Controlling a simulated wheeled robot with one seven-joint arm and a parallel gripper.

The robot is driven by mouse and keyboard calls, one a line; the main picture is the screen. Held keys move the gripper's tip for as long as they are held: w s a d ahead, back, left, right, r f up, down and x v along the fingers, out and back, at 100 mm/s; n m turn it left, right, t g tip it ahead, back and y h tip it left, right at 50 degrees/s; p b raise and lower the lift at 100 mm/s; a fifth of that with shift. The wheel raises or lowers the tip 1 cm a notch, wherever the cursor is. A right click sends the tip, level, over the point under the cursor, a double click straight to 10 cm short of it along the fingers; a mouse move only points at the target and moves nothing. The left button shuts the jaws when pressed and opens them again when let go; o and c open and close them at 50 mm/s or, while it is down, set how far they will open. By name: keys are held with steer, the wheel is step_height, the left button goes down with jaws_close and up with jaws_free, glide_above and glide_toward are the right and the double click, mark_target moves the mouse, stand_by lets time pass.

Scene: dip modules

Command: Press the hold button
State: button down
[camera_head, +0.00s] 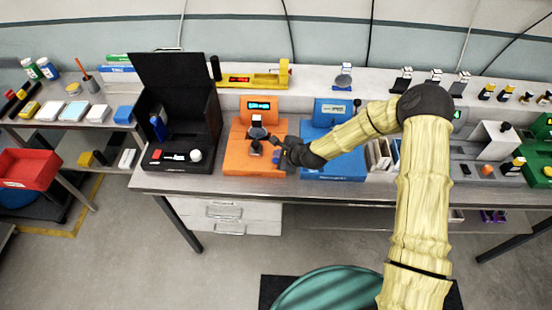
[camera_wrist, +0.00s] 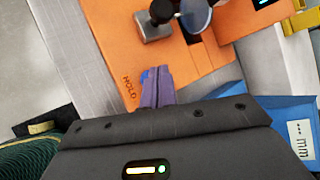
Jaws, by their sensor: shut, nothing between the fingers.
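The orange module (camera_head: 236,160) stands on the bench with a lit display (camera_head: 259,105) at its back. Its HOLD label (camera_wrist: 130,88) shows in the wrist view. A small blue button (camera_wrist: 145,74) lies beside that label, mostly hidden by my fingers. My gripper (camera_wrist: 158,72) is shut and empty, its fingertips over or at the button. I cannot tell whether they touch it. In the head view, my gripper (camera_head: 276,147) is at the front right of the orange module.
A grey metal block (camera_wrist: 155,27) with a round dial part stands on the orange module, close to my fingers. A blue module (camera_head: 335,172) is just to the right, below my arm. An open black case (camera_head: 180,125) stands to the left.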

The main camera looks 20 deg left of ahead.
steer(key=shift+r+p, duration=1.4)
steer(key=shift+r, duration=1.25)
